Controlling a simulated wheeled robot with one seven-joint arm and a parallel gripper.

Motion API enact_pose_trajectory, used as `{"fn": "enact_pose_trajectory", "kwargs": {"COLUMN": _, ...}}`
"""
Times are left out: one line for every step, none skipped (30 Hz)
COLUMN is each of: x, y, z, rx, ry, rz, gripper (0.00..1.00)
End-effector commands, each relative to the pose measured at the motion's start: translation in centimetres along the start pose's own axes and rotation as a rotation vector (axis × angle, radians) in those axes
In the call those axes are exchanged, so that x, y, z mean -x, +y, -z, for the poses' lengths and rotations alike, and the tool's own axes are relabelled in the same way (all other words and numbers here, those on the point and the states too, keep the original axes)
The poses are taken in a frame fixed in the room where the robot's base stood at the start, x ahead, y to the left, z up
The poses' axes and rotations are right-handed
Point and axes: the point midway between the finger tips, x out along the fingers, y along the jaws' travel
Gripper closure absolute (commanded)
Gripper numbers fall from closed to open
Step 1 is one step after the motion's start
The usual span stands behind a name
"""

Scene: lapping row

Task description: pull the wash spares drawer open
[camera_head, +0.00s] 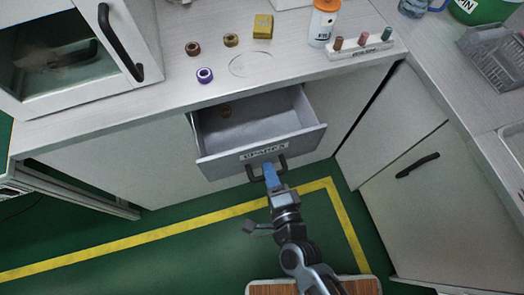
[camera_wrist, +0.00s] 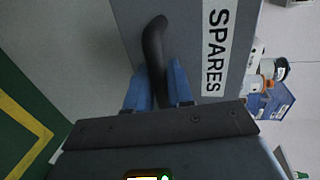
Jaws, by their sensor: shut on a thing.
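The wash spares drawer (camera_head: 240,155) is a grey drawer under the counter, pulled out so that its inside shows. The dark bar handle (camera_head: 252,177) sits below the label. My gripper (camera_head: 271,176) has blue fingers and is shut on this handle. In the wrist view the handle (camera_wrist: 154,45) runs between the two fingers (camera_wrist: 160,88).
On the counter above stand several small rings, a yellow block (camera_head: 263,27), an orange-capped bottle (camera_head: 322,24) and a white rack (camera_head: 362,49) with pegs. A glass-fronted cabinet (camera_head: 85,50) is at left. A cupboard (camera_head: 420,190) is at right. Green floor with yellow tape (camera_head: 130,240) lies in front.

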Motion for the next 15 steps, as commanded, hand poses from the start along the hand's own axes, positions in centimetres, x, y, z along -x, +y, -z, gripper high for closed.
{"fn": "enact_pose_trajectory", "kwargs": {"x": 1.3, "y": 0.7, "z": 0.0, "rx": 0.001, "ry": -0.001, "rz": -0.004, "gripper": 1.00}}
{"fn": "enact_pose_trajectory", "kwargs": {"x": 1.9, "y": 0.8, "z": 0.0, "rx": 0.000, "ry": -0.001, "rz": -0.003, "gripper": 1.00}}
{"fn": "enact_pose_trajectory", "kwargs": {"x": 2.6, "y": 0.9, "z": 0.0, "rx": 0.000, "ry": -0.001, "rz": -0.003, "gripper": 1.00}}
{"fn": "enact_pose_trajectory", "kwargs": {"x": 3.2, "y": 1.0, "z": 0.0, "rx": 0.000, "ry": 0.000, "rz": -0.003, "gripper": 1.00}}
{"fn": "enact_pose_trajectory", "kwargs": {"x": 3.7, "y": 1.1, "z": 0.0, "rx": 0.000, "ry": 0.000, "rz": -0.003, "gripper": 1.00}}
{"fn": "enact_pose_trajectory", "kwargs": {"x": 4.3, "y": 1.2, "z": 0.0, "rx": 0.000, "ry": 0.000, "rz": -0.002, "gripper": 1.00}}
{"fn": "enact_pose_trajectory", "kwargs": {"x": 4.7, "y": 1.3, "z": 0.0, "rx": 0.000, "ry": 0.000, "rz": -0.002, "gripper": 1.00}}
{"fn": "enact_pose_trajectory", "kwargs": {"x": 5.1, "y": 1.3, "z": 0.0, "rx": 0.000, "ry": 0.000, "rz": -0.002, "gripper": 1.00}}
{"fn": "enact_pose_trajectory", "kwargs": {"x": 5.5, "y": 1.4, "z": 0.0, "rx": 0.000, "ry": 0.000, "rz": -0.002, "gripper": 1.00}}
{"fn": "enact_pose_trajectory", "kwargs": {"x": 5.8, "y": 1.5, "z": 0.0, "rx": 0.000, "ry": 0.000, "rz": -0.003, "gripper": 1.00}}
{"fn": "enact_pose_trajectory", "kwargs": {"x": 6.1, "y": 1.5, "z": 0.0, "rx": 0.000, "ry": 0.000, "rz": -0.002, "gripper": 1.00}}
{"fn": "enact_pose_trajectory", "kwargs": {"x": 6.3, "y": 1.5, "z": 0.0, "rx": 0.000, "ry": 0.000, "rz": -0.002, "gripper": 1.00}}
{"fn": "enact_pose_trajectory", "kwargs": {"x": 6.5, "y": 1.5, "z": 0.0, "rx": 0.000, "ry": 0.000, "rz": -0.001, "gripper": 1.00}}
{"fn": "enact_pose_trajectory", "kwargs": {"x": 6.7, "y": 1.6, "z": 0.0, "rx": 0.000, "ry": 0.000, "rz": -0.001, "gripper": 1.00}}
{"fn": "enact_pose_trajectory", "kwargs": {"x": 6.9, "y": 1.6, "z": 0.0, "rx": 0.000, "ry": 0.000, "rz": -0.002, "gripper": 1.00}}
